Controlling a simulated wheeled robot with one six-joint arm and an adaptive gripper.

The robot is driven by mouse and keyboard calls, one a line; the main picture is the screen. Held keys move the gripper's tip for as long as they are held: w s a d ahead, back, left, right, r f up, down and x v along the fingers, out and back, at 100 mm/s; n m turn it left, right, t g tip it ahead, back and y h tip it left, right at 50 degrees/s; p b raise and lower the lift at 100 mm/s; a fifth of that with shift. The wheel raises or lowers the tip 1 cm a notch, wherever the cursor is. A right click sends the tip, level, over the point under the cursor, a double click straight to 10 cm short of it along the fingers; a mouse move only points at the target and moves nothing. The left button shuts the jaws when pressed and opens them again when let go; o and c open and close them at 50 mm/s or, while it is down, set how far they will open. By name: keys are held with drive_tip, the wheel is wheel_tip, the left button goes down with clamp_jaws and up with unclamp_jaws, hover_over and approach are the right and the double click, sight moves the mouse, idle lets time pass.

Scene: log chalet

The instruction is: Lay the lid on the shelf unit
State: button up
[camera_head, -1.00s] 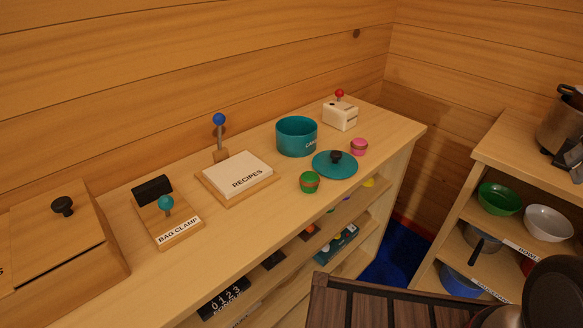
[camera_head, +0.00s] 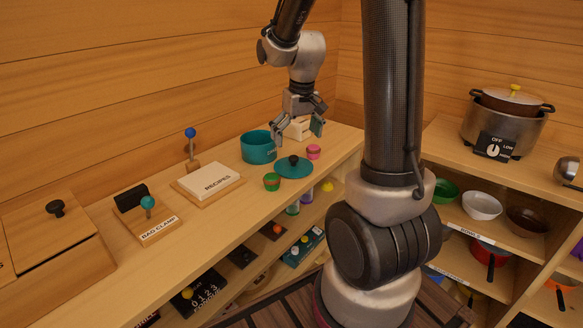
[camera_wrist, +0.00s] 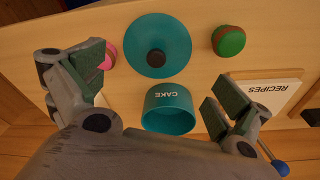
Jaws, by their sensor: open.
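The lid (camera_head: 293,170) is a flat teal disc with a black knob. It lies knob up on top of the shelf unit (camera_head: 225,220), beside an open teal tin (camera_head: 258,147) lettered CAKE. In the wrist view the lid (camera_wrist: 155,30) is at the top centre, and the tin (camera_wrist: 168,112) is below it. My gripper (camera_head: 300,130) is open and empty. It hangs over the far end of the shelf top, above and behind the lid. The wrist view shows the fingers of my gripper (camera_wrist: 150,90) spread wide, one on each side of the tin.
A white box (camera_head: 299,128) is partly hidden behind my gripper. The RECIPES block (camera_head: 210,180) and bag clamp (camera_head: 146,225) are further left. Another shelf unit with bowls stands right.

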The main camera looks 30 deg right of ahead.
sight(294, 157)
drive_tip(key=f, duration=0.3)
drive_tip(key=w+f, duration=0.1)
drive_tip(key=f, duration=0.2)
drive_tip(key=w+f, duration=0.1)
drive_tip(key=f, duration=0.2)
drive_tip(key=shift+w+d, duration=0.15)
drive_tip(key=shift+d, duration=0.1)
drive_tip(key=c, duration=1.7)
